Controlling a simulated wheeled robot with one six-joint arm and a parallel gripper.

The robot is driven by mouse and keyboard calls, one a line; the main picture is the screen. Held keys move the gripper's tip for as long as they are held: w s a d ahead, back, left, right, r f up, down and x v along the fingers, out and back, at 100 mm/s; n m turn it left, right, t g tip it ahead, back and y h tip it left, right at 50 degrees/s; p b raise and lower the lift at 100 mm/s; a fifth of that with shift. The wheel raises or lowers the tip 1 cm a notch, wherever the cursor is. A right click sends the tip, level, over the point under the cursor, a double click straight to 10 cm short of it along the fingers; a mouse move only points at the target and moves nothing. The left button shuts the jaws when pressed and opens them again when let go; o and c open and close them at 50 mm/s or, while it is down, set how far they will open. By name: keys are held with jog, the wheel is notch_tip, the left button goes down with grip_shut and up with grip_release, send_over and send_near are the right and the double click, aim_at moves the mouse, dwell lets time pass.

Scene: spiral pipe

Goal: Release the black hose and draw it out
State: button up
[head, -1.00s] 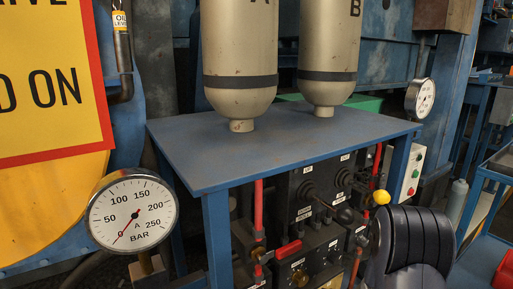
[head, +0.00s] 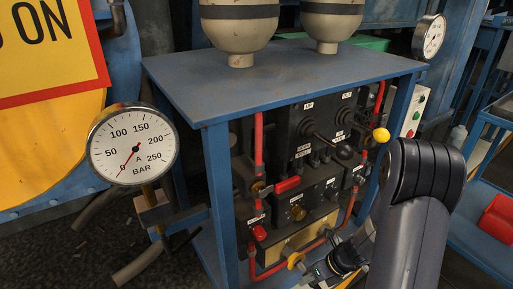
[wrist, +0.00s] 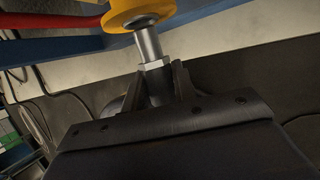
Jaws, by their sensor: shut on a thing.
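In the wrist view my gripper (wrist: 153,88) is shut on the end of the black hose (wrist: 160,93), just below its silver fitting (wrist: 149,47). The fitting runs up into a yellow collar (wrist: 140,12), and I see no gap between them. Most of the hose is hidden by the fingers and the dark gripper body. In the head view the yellow collar (head: 295,260) sits low on the front of the blue stand, at the end of a red pipe. My gripper (head: 318,271) is beside it, small and partly hidden by my arm.
The blue stand (head: 270,75) carries two cream tanks and a black valve panel (head: 322,130) with a yellow-knobbed lever (head: 381,135). A pressure gauge (head: 132,145) stands at left, its needle near zero. A red object (head: 497,220) lies on a blue shelf at right.

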aim_at(318, 288)
jog(key=shift+s+d, duration=0.35)
jog(key=shift+s, duration=0.25)
jog(key=shift+s+d, duration=0.35)
jog(key=shift+s, duration=0.2)
jog(key=shift+s, duration=0.1)
